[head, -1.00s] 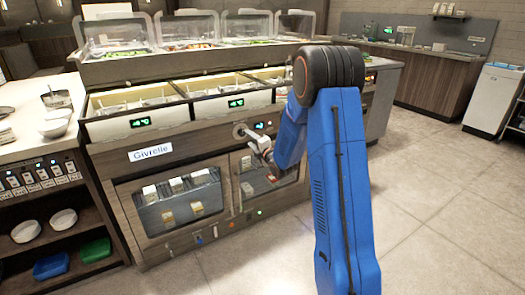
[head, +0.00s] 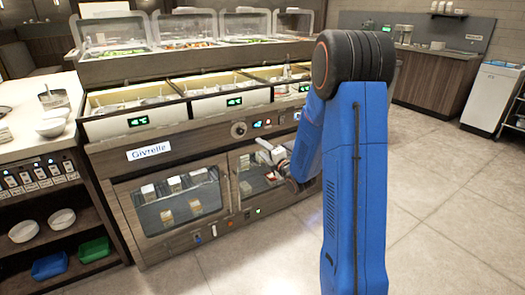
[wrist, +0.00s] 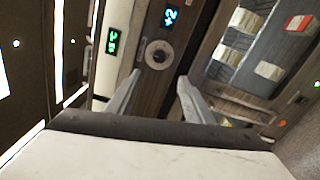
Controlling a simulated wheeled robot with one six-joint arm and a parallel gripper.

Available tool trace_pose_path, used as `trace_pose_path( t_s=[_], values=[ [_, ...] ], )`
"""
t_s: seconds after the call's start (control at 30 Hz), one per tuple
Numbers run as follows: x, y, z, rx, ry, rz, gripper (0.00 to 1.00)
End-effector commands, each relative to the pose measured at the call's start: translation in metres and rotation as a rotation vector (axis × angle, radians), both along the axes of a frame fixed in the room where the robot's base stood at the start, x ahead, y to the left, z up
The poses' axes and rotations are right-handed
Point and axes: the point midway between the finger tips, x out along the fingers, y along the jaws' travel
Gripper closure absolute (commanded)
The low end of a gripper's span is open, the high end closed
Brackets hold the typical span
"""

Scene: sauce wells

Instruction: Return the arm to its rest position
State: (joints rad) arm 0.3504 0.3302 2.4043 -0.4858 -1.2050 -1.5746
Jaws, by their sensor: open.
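My blue arm stands bent in front of the counter in the head view. My gripper (head: 265,149) is in front of the right glass door of the cabinet, a little below the control knob (head: 238,129). In the wrist view my gripper (wrist: 156,82) shows two grey fingers spread apart with nothing between them. The knob (wrist: 158,54) appears beyond the fingertips in that view. The fingers look apart from the counter front. My forearm hides part of the right door.
The sauce counter (head: 150,152) has lidded wells on top and a glass-door cabinet below holding small cartons. A side counter (head: 20,118) with bowls stands at the left. The tiled floor (head: 440,200) at the right is clear. A white cabinet (head: 490,98) stands farther back.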

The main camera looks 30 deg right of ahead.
Motion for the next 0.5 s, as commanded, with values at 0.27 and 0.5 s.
trace_pose_path(
  t_s=[0.27, 0.5],
  values=[
    [0.000, 0.000, 0.000, 0.001, 0.001, 0.000, 0.53],
    [-0.007, 0.007, 0.015, 0.072, 0.072, -0.031, 0.53]
  ],
)
